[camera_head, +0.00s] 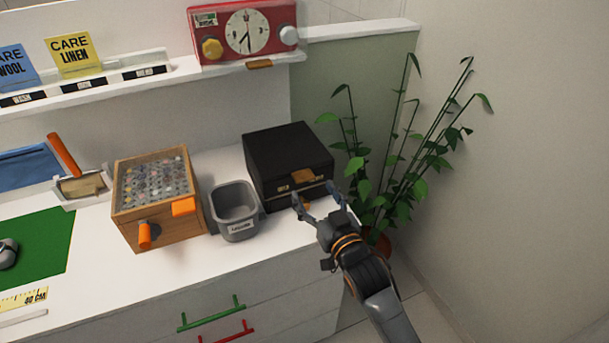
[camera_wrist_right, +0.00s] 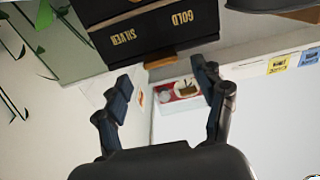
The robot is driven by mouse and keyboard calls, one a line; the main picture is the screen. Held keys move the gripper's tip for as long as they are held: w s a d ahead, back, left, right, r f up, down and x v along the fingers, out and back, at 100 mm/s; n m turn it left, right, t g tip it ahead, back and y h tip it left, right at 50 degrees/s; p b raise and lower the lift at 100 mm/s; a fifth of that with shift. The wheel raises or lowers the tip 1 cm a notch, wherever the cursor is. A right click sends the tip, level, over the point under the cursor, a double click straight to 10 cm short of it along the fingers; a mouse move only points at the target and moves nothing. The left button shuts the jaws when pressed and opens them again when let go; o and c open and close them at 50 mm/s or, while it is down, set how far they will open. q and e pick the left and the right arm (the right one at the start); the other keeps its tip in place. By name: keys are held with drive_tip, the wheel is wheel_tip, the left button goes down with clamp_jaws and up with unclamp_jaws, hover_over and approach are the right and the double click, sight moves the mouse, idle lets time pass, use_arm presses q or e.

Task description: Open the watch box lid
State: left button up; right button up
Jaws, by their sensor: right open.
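The black watch box (camera_head: 280,148) stands on the white counter, and its lid looks shut. A tan tab (camera_head: 303,176) sits at the lid's front edge, with small lettering on the front face below. In the right wrist view the box (camera_wrist_right: 150,32) appears upside down, with the labels SILVER and GOLD and a tan tab (camera_wrist_right: 160,62). My right gripper (camera_head: 314,194) is open and empty just in front of the box; its spread fingers (camera_wrist_right: 163,76) also show in the right wrist view. Whether a fingertip touches the box cannot be told. My left gripper is out of view.
A grey bin (camera_head: 236,224) stands close left of the box, beside a wooden glass-topped case (camera_head: 160,222). A potted plant (camera_head: 380,190) is close on the right. Drawers with green and red handles are below.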

sight(306, 180)
drive_tip(key=x, duration=0.6)
drive_tip(key=shift+c, duration=0.4)
clamp_jaws()
drive_tip(key=shift+r+p, duration=0.15)
drive_tip(key=shift+p, duration=0.15)
